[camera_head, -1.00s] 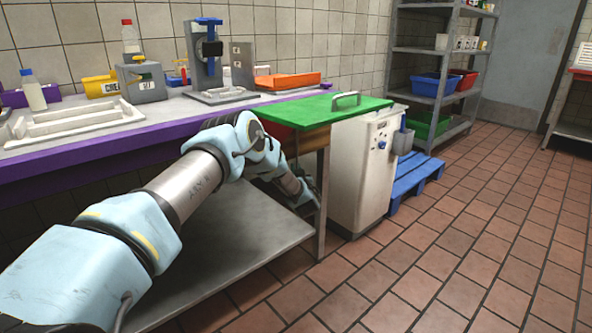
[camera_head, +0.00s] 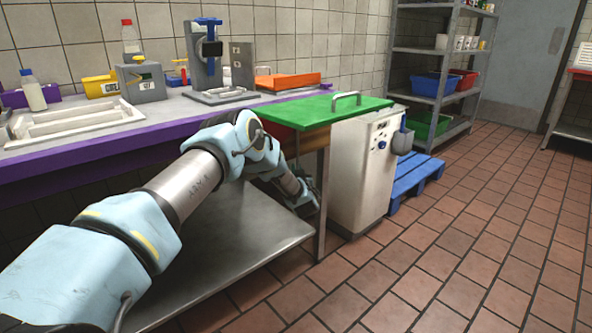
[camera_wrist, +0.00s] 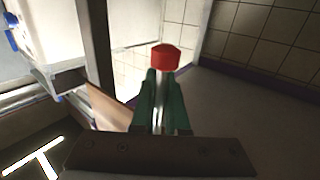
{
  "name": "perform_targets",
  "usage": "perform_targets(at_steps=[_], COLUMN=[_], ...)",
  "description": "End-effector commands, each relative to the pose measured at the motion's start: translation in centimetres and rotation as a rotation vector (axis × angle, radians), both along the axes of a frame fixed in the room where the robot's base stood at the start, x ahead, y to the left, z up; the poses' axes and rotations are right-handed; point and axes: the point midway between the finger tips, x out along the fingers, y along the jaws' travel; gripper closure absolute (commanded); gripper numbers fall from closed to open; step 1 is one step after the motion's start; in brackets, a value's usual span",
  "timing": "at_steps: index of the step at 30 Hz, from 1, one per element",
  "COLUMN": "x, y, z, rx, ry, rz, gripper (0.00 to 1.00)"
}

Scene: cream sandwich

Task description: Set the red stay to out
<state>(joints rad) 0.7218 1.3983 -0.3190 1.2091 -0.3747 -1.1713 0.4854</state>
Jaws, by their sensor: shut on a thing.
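The red stay shows in the wrist view as a red cap (camera_wrist: 166,57) on a pale metal rod (camera_wrist: 161,100). My gripper (camera_wrist: 161,97) has its green fingers closed around the rod, just below the red cap. In the head view my arm reaches under the counter beside the green board, and its end (camera_head: 308,198) is by the table leg, mostly hidden. The stay cannot be made out in the head view.
A green board (camera_head: 320,108) with a metal handle lies at the counter's right end. A white cabinet (camera_head: 362,175) stands right of the table leg (camera_head: 321,205). A metal lower shelf (camera_head: 215,260) lies under the counter. The tiled floor at right is clear.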

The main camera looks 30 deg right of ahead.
Motion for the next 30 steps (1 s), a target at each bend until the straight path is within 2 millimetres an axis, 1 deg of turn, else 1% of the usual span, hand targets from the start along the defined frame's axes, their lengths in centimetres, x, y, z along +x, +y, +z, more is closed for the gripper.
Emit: perform_targets(at_steps=[5, 8, 16, 23, 30], x=[-1.2, -2.3, -6.4, -10.1, -13.7], y=[-0.3, -0.5, -0.7, 0.0, 1.5], z=[0.0, 0.0, -0.1, -0.2, -0.3], rx=[0.004, 0.004, 0.004, 0.004, 0.003], ry=[0.001, 0.000, 0.002, 0.002, 0.002], rz=[-0.069, -0.135, -0.374, -0.592, -0.819], gripper=[1.00, 1.00, 1.00, 1.00, 1.00])
